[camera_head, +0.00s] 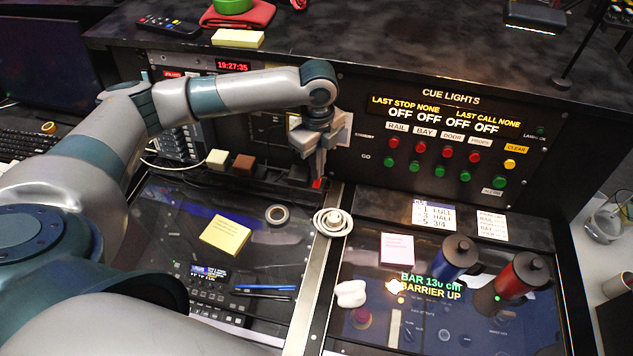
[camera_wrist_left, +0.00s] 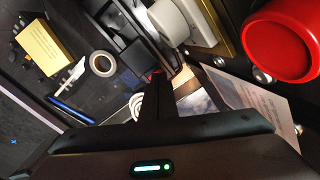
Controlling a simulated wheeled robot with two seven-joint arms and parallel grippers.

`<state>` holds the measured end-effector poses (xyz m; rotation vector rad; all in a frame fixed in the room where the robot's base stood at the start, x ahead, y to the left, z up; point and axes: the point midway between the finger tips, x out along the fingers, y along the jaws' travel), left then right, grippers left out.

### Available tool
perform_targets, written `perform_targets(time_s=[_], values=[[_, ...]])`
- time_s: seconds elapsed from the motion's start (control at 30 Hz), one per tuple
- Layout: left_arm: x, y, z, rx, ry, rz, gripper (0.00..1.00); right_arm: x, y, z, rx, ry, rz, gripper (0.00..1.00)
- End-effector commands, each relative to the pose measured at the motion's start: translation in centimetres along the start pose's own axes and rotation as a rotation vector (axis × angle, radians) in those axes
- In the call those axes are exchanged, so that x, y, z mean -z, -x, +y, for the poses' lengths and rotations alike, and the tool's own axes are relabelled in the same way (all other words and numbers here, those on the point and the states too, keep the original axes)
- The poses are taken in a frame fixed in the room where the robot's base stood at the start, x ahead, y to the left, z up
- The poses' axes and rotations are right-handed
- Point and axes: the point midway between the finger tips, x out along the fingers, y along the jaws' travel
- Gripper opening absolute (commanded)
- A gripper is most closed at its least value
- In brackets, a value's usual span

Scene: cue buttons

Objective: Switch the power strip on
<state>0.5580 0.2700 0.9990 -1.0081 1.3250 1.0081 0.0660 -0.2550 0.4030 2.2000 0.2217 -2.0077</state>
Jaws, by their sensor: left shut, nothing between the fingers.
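The black power strip (camera_head: 265,180) lies along the foot of the upright panel in the head view, with a white plug (camera_head: 217,159) and a brown plug (camera_head: 243,164) at its left part. A small red switch (camera_head: 317,183) shows at its right end. My left gripper (camera_head: 318,172) points down at that end, its fingers shut and empty, right by the red switch. I cannot tell whether they touch. In the left wrist view the strip (camera_wrist_left: 128,52) runs toward my fingers (camera_wrist_left: 163,92), which mostly cover the switch. My right gripper is not in view.
A cue lights panel (camera_head: 450,140) with several buttons stands right of the gripper. A coiled white cable (camera_head: 333,222), tape roll (camera_head: 277,214) and yellow note (camera_head: 226,235) lie on the desk. Blue (camera_head: 455,258) and red (camera_head: 519,278) mugs stand at right. A big red button (camera_wrist_left: 283,42) shows in the wrist view.

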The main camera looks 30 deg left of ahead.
Motion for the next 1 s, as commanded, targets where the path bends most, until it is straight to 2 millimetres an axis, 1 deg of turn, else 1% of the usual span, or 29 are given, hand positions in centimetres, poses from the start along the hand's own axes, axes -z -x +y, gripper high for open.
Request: perform_targets(time_s=[0.53,1.0], values=[[0.0,-0.03,0.0,0.0,0.0,0.0,0.0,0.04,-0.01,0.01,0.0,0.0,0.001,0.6],[0.01,-0.58,0.01,-0.001,0.0,0.0,0.0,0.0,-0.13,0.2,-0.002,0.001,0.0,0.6]])
